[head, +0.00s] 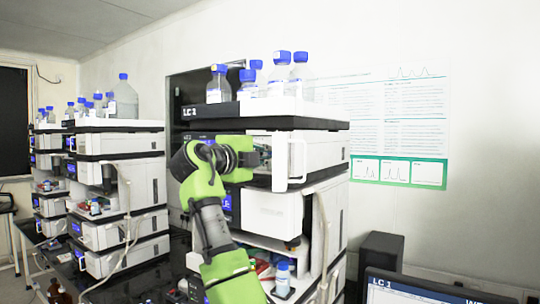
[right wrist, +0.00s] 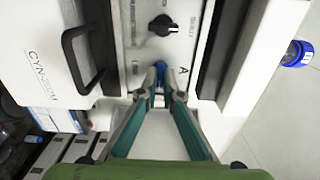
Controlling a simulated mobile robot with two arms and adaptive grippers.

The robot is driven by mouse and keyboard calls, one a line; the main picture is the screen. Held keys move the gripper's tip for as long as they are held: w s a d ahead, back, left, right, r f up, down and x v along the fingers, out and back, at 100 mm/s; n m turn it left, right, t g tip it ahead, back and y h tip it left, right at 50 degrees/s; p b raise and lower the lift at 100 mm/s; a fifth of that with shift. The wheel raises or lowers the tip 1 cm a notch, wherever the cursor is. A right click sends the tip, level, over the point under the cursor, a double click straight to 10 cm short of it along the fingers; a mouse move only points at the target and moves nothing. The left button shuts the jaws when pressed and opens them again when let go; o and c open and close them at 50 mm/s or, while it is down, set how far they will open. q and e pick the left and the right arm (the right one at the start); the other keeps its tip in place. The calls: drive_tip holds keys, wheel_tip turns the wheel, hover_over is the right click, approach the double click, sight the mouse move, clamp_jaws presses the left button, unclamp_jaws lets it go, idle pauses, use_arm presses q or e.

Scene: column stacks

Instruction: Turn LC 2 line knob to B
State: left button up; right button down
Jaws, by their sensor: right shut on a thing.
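In the right wrist view, a small blue knob (right wrist: 160,67) sits on a white panel. A black letter A is printed to its right, and a black round knob (right wrist: 162,25) is farther up the same panel. The teal fingers of my right gripper (right wrist: 159,78) are shut on the blue knob, one on each side, partly hiding it. In the head view my green right arm reaches the upper part of the near instrument stack (head: 270,206), and the dark right gripper (head: 258,158) is at its front. The fingertips and blue knob cannot be made out there. My left gripper is not in view.
Blue-capped bottles (head: 218,86) stand on top of the near stack, whose label begins with LC. A white vertical handle (head: 280,163) is close beside the gripper. Other stacks (head: 118,190) stand at left. A monitor (head: 400,288) is at lower right.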

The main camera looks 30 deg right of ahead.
drive_tip(key=shift+f, duration=0.1)
drive_tip(key=c, duration=2.5)
unclamp_jaws()
drive_tip(key=shift+a, duration=0.15)
drive_tip(key=v, duration=1.1)
drive_tip(key=shift+s+a, duration=0.2)
drive_tip(key=shift+a, duration=0.1)
